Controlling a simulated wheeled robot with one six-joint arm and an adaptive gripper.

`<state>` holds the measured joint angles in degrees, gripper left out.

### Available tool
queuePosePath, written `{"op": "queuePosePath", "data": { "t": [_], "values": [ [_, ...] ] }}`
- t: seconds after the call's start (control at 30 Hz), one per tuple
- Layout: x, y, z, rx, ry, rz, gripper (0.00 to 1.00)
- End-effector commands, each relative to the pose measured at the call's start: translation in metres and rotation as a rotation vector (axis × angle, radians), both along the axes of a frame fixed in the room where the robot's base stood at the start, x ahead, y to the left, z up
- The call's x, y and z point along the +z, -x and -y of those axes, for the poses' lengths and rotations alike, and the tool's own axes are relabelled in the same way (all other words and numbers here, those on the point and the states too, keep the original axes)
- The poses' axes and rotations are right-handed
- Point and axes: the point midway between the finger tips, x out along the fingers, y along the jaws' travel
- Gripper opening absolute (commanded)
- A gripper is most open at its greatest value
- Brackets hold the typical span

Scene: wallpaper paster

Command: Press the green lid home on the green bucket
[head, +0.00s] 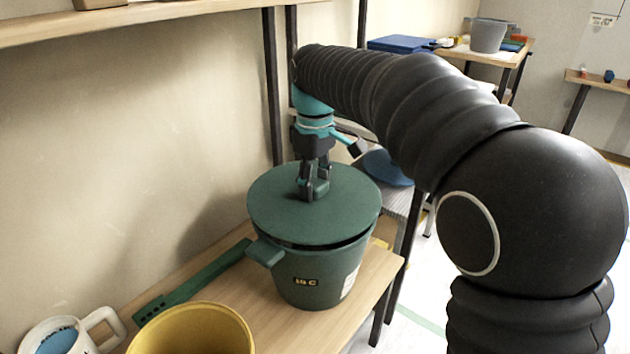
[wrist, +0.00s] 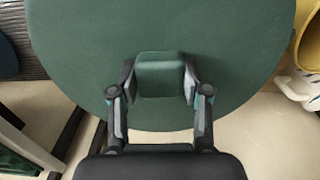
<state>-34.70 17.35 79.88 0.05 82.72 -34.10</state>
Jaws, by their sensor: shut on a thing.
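The green lid (head: 275,212) is a round dark-green disc on top of the green bucket (head: 312,276). A dark gap shows under the lid's near and right edge, so it looks slightly raised or tilted there. My gripper (head: 313,190) comes down from above onto the lid's middle. In the wrist view, my gripper (wrist: 160,82) has its two fingers shut on the lid's block-shaped knob, one finger on each side. The lid (wrist: 220,40) fills much of that view and hides the bucket below it. The far side of the rim is hidden in the head view.
The bucket stands on a wooden bench (head: 274,322) against the wall. A long green bar (head: 195,284) lies left of the bucket. A wooden shelf (head: 135,14) runs above.

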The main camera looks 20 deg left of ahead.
Motion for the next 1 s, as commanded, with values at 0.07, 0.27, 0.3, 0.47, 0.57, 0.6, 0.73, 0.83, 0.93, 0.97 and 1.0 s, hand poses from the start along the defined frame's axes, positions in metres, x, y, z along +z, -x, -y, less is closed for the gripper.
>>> {"op": "queuePosePath", "data": {
  "t": [0.07, 0.27, 0.3, 0.47, 0.57, 0.6, 0.73, 0.83, 0.93, 0.97, 1.0],
  "values": [
    [0.000, 0.000, 0.000, 0.000, 0.000, 0.000, 0.09],
    [0.000, 0.000, 0.000, 0.000, 0.000, 0.000, 0.09],
    [-0.001, 0.000, 0.000, 0.000, 0.000, 0.000, 0.09],
    [-0.003, 0.000, 0.000, 0.000, 0.000, 0.000, 0.09],
    [-0.005, 0.000, 0.000, 0.000, 0.000, 0.000, 0.09],
    [-0.006, 0.000, 0.000, 0.000, 0.000, 0.000, 0.09],
    [-0.009, 0.000, 0.000, 0.000, 0.001, 0.000, 0.09],
    [-0.011, 0.000, 0.000, 0.000, 0.001, 0.000, 0.09],
    [-0.013, 0.000, 0.000, 0.000, 0.001, 0.000, 0.09],
    [-0.014, 0.000, 0.000, 0.000, 0.001, 0.000, 0.09],
    [-0.015, 0.000, 0.000, 0.000, 0.001, 0.000, 0.09]
  ]
}}
